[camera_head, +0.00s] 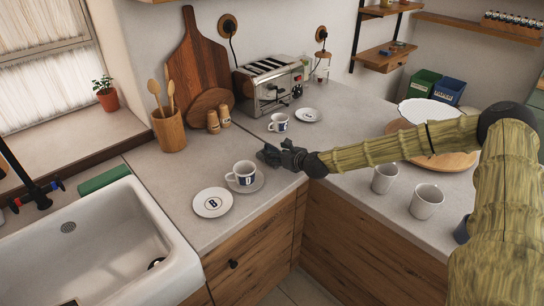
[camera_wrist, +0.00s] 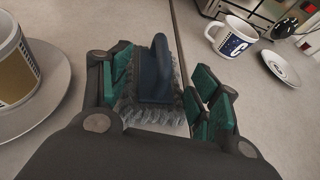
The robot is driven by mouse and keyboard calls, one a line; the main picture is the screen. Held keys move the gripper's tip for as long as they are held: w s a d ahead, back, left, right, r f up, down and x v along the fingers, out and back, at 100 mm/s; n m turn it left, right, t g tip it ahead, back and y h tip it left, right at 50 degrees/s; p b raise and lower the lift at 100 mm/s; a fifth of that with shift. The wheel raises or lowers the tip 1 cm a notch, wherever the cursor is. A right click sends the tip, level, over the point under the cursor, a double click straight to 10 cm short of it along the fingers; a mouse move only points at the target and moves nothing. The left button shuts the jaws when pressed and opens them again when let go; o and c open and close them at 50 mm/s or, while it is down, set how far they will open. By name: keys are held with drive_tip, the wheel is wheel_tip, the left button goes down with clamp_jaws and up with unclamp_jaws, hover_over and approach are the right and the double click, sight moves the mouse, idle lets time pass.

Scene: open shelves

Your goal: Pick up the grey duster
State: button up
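The grey duster (camera_wrist: 150,85) has grey bristles and a dark blue handle. In the wrist view it sits between the two fingers of my gripper (camera_wrist: 163,90), which has green pads. The fingers are spread apart on either side of it. The left pads overlap the bristle edge; the right pads are beside the bristles, and firm contact is not clear. In the head view my gripper (camera_head: 270,154) is low over the counter, just right of a cup on a saucer. The duster is mostly hidden there by the dark fingers.
A cup (camera_head: 243,173) on a saucer stands close left of my gripper, with a plate (camera_head: 212,202) in front. Another mug (camera_head: 278,122) and small saucer (camera_head: 308,115) are behind, near the toaster (camera_head: 268,85). The sink is left.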

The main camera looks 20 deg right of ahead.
drive_tip(key=shift+c, duration=1)
drive_tip(key=shift+r, duration=0.1)
drive_tip(key=shift+r+b, duration=1.1)
drive_tip(key=shift+r, duration=3.85)
drive_tip(key=shift+c, duration=0.2)
